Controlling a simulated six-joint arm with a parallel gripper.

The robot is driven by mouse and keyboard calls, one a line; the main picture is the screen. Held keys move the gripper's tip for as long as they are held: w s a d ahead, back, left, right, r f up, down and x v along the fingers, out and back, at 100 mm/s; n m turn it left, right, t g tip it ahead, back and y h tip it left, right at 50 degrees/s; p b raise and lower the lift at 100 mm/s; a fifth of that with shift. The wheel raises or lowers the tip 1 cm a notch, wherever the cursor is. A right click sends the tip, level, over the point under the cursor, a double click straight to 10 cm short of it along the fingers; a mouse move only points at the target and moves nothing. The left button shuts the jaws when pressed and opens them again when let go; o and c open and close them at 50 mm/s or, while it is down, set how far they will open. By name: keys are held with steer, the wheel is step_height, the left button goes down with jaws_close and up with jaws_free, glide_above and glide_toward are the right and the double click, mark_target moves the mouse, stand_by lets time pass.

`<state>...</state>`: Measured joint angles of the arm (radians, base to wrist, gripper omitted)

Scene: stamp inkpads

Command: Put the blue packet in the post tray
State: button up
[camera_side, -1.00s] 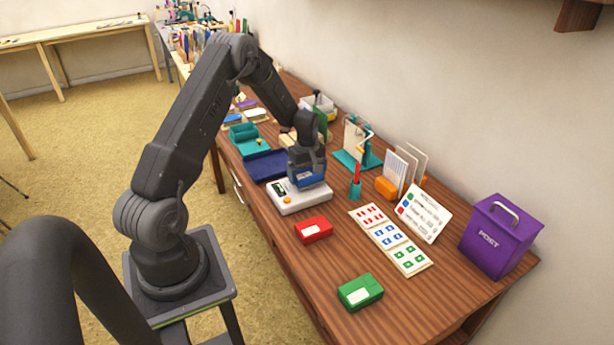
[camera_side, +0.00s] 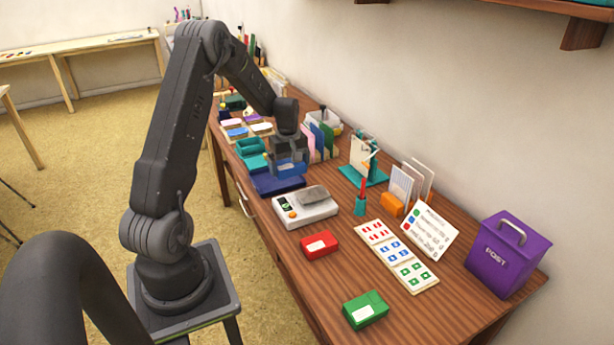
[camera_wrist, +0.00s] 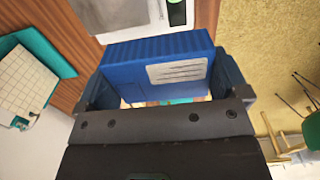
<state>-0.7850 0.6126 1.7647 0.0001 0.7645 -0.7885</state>
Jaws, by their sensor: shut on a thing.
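My gripper (camera_side: 289,158) is shut on the blue packet (camera_side: 291,168). In the wrist view the packet (camera_wrist: 155,62) sits between the two fingers, with a pale label on its face. In the side view the packet hangs over or close to a shallow navy tray (camera_side: 264,186); the gap between them is hard to judge. Which thing is the post tray is not marked; a purple box (camera_side: 508,255) with a handle, lettered POST, stands at the far right.
A white scale (camera_side: 318,212) with a grey plate stands close by in front of the tray. A teal tray (camera_side: 250,160) and upright coloured folders (camera_side: 318,140) are behind it. A red packet (camera_side: 320,244) and a green packet (camera_side: 365,310) lie nearer the front.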

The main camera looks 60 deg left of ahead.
steer(key=s, duration=0.1)
steer(key=s+a+r, duration=0.2)
steer(key=shift+s+r, duration=0.2)
steer(key=shift+s, duration=0.05)
steer(key=shift+s+a, duration=0.1)
steer(key=shift+a, duration=0.1)
glide_toward(280, 186)
step_height(280, 186, down, 3)
steer(key=shift+a, duration=0.1)
steer(key=shift+f, duration=2.05)
